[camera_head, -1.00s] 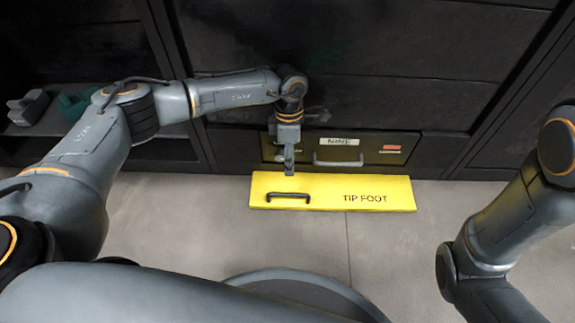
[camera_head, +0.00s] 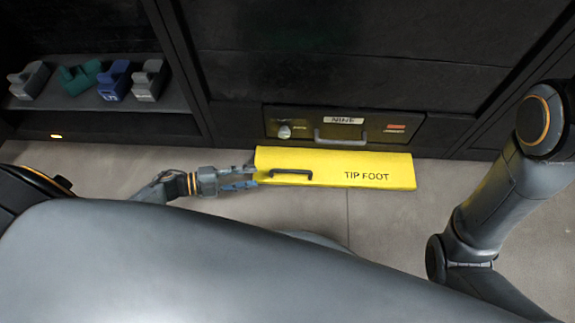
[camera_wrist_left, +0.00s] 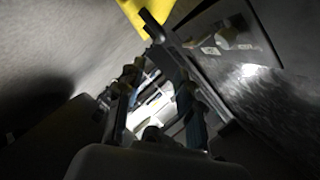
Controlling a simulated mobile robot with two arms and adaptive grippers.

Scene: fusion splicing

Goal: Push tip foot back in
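The tip foot (camera_head: 340,172) is a yellow bar lettered TIP FOOT, low in front of the dark cabinet, with a black handle (camera_head: 291,173) near its left end. It sticks out beyond the drawer front above it. My left gripper (camera_head: 252,178) points right at the bar's left end, close to the handle; I cannot tell whether it touches. In the left wrist view its two fingers (camera_wrist_left: 150,75) look apart, with nothing seen held between them. A yellow piece of the tip foot (camera_wrist_left: 150,10) shows at the top there. My right gripper is out of view.
A drawer (camera_head: 343,123) with a grey handle, a knob and a label sits just above the tip foot. A shelf (camera_head: 90,98) at the left holds several small grey, green and blue objects. The floor (camera_head: 380,225) in front is clear.

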